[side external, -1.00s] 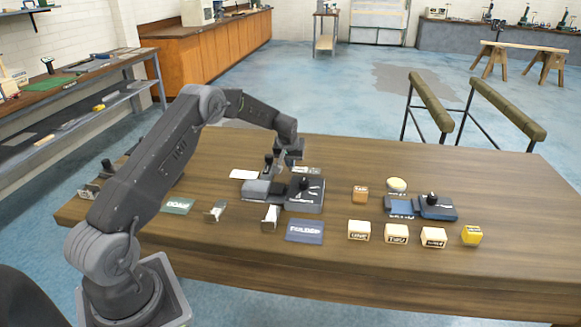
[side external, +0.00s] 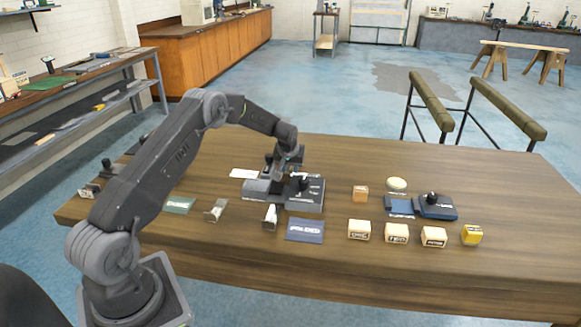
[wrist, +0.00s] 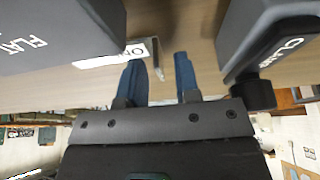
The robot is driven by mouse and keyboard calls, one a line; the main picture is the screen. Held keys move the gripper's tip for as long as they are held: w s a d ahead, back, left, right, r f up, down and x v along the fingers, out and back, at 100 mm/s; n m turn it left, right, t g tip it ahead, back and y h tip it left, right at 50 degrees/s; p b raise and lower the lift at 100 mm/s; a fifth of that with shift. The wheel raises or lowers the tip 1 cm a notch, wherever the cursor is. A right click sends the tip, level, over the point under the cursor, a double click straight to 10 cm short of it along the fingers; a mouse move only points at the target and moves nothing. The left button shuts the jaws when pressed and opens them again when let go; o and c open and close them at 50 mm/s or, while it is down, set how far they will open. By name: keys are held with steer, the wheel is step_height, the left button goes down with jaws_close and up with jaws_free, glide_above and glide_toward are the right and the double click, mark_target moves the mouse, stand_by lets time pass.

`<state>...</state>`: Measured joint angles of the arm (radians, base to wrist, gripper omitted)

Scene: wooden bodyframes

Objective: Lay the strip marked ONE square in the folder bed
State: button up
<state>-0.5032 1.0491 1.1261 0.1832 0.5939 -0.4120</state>
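My gripper (side external: 284,170) is low behind the dark folding device (side external: 304,197), between its grey block and upright knob. In the wrist view its two blue fingers (wrist: 158,72) stand apart, with a visible gap. A thin grey sliver (wrist: 158,60) shows between the fingertips, not visibly touching either; I cannot tell if it is the strip. A white label (wrist: 112,55), its lettering partly hidden and starting with O, lies beside the left finger. Dark blocks lettered FLAT (wrist: 60,30) and CLAMP (wrist: 270,40) flank the fingers. The strip marked ONE is not clearly identifiable.
A dark FOLDER card (side external: 305,230) lies in front of the device. Metal pieces stand at its front (side external: 269,215) and left (side external: 216,210). Several wooden blocks, including one lettered ONE (side external: 358,231), and a blue pad (side external: 400,207) are to the right. The table front is clear.

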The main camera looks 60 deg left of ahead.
steer(key=s+d+r+m, duration=0.1)
steer(key=s+d+r, duration=0.4)
steer(key=r, duration=0.5)
steer(key=s+d+r+m, duration=0.1)
steer(key=s+d+r, duration=0.1)
steer(key=d+r, duration=0.65)
steer(key=s+d+r+m+t+h, duration=0.1)
steer(key=s+d+r+m, duration=0.1)
steer(key=s+d+r, duration=0.3)
steer(key=s+d+r+m+t+h, duration=0.1)
steer(key=s+d+r, duration=0.4)
steer(key=s+d, duration=0.5)
steer(key=s+m, duration=0.1)
steer(key=s, duration=0.3)
steer(key=shift+s+r+m, duration=0.15)
steer(key=shift+s+m, duration=0.15)
steer(key=shift+m, duration=0.1)
steer(key=shift+o, duration=0.2)
steer(key=s+d+f+m+h, duration=0.1)
steer(key=s+d, duration=0.3)
steer(key=s, duration=0.5)
steer(key=shift+f+m, duration=0.5)
steer(key=shift+f, duration=0.15)
steer(key=shift+o, duration=0.3)
steer(key=shift+s+f, duration=0.15)
steer(key=shift+s, duration=0.2)
